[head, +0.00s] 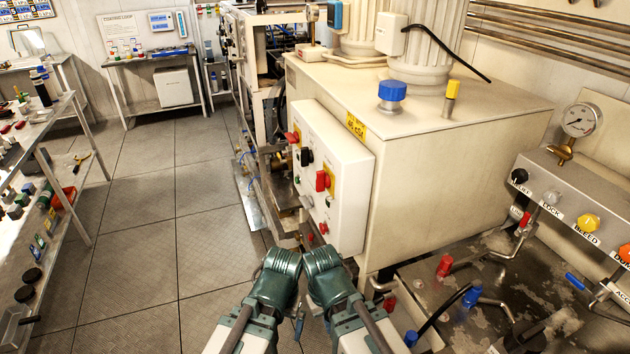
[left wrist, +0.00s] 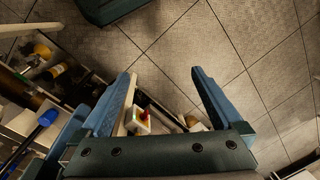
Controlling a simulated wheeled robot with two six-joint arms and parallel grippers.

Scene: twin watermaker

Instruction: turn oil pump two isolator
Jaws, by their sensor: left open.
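A white control box (head: 330,205) on the side of the cream cabinet carries two red-handled isolators on yellow plates, a nearer one (head: 323,181) and a farther one (head: 294,137). I cannot read which is oil pump two. A black knob (head: 307,156) sits between them. My left gripper (head: 281,262) is low in front of the box, apart from it. In the left wrist view its blue fingers (left wrist: 162,78) are spread with nothing held, and a small red and yellow part (left wrist: 144,116) shows between and beyond them. My right gripper (head: 322,258) is beside the left; its fingers are hidden.
The cream cabinet (head: 430,150) stands behind the box with a yellow label (head: 356,126). A grey valve panel (head: 575,190) with a gauge (head: 581,120) and pipes is at right. Shelves (head: 45,150) stand at left. The tiled floor (head: 150,215) is clear.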

